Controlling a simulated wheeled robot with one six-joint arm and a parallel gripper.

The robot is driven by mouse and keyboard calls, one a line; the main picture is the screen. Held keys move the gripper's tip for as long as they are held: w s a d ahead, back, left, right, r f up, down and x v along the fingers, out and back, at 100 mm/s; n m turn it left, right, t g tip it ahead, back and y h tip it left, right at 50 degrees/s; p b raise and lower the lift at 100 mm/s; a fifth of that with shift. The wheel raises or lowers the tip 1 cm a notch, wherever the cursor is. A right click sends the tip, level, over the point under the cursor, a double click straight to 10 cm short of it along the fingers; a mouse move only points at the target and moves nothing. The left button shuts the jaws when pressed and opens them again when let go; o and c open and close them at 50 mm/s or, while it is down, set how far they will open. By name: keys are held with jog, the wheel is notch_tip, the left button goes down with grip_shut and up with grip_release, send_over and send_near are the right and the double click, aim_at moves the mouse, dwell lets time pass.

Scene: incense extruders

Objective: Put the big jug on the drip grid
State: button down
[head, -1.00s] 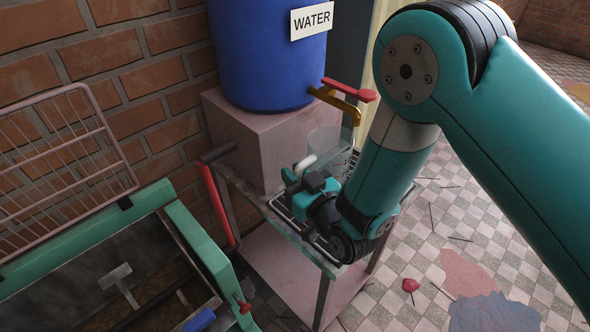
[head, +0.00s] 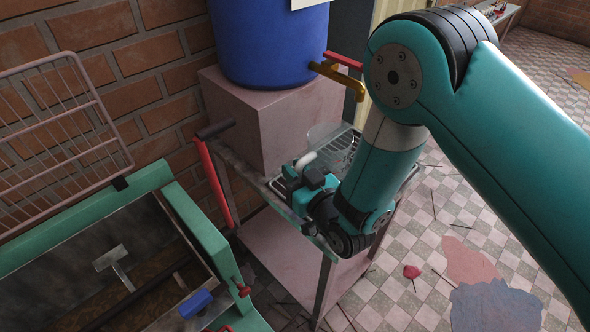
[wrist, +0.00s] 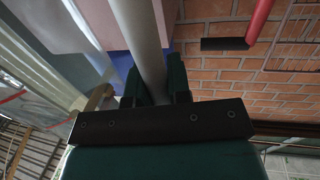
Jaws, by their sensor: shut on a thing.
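The big jug (head: 324,131) is clear, with a pale handle (head: 305,160). My gripper (head: 297,170) is shut on that handle. The wrist view shows the handle as a pale bar (wrist: 146,40) between my two dark fingers (wrist: 155,88). The drip grid (head: 351,142) is a wire rack on the stand's top, seen beside and through the jug. The jug is at the grid, below and left of the tap's spout in the head view. My arm hides its lower part, so I cannot tell whether it touches the grid.
A blue water barrel (head: 270,45) stands on a pinkish block (head: 245,120) behind the jug. Its brass tap (head: 338,76) with a red lever juts out close above. A green-framed trough (head: 200,225) with a raised wire rack (head: 60,130) is at left.

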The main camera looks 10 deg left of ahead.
jog(key=shift+f+b, duration=0.6)
jog(key=c, duration=1)
grip_release()
